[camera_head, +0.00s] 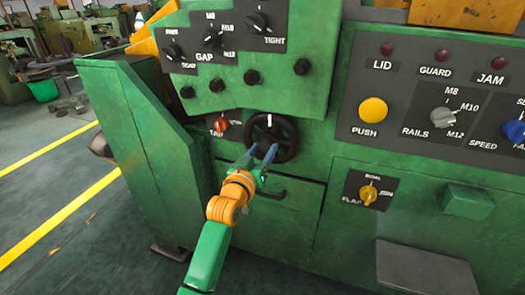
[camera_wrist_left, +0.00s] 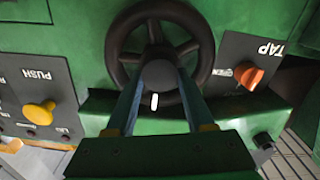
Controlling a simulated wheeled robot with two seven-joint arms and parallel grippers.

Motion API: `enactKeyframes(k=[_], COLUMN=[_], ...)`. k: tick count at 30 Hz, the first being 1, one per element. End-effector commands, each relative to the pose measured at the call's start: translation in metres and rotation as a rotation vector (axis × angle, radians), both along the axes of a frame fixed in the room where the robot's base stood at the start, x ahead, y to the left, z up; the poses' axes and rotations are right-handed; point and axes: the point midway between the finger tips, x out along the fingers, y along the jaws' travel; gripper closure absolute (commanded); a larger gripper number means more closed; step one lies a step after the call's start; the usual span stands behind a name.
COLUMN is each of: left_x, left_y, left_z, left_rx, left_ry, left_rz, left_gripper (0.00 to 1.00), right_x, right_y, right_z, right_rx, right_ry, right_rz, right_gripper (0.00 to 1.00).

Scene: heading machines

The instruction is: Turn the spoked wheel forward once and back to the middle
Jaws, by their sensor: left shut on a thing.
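The dark spoked wheel (camera_head: 281,128) is on the front of the green machine, below the panel of GAP knobs. The left wrist view shows the wheel (camera_wrist_left: 122,42) close up, with the two blue fingers of my left gripper (camera_wrist_left: 158,92) on either side of the hub. My right gripper is in neither view.
The orange TAP knob (camera_head: 221,125) sits just left of the wheel. The yellow PUSH button (camera_head: 373,110) and the yellow FLAP knob (camera_head: 368,194) are to the right. A dark handle (camera_head: 272,191) is below the wheel. Open floor (camera_head: 50,190) with yellow lines lies at left.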

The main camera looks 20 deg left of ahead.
Motion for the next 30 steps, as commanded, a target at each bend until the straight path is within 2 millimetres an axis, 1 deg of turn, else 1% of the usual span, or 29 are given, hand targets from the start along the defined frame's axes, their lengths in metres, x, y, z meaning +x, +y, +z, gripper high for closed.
enactKeyframes(k=[8,18,30], left_x=[0.0,0.0,0.0], left_y=[0.0,0.0,0.0], left_z=[0.002,0.002,0.001], left_rx=[0.14,0.454,0.832], left_ry=[-0.001,-0.011,-0.026], left_rz=[-0.001,-0.001,-0.001], left_gripper=[1.0,1.0,1.0], right_x=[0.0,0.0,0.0], right_y=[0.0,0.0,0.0], right_z=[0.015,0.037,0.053], right_rx=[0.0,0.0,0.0], right_ry=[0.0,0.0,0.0], right_rz=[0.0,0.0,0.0], right_gripper=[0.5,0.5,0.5])
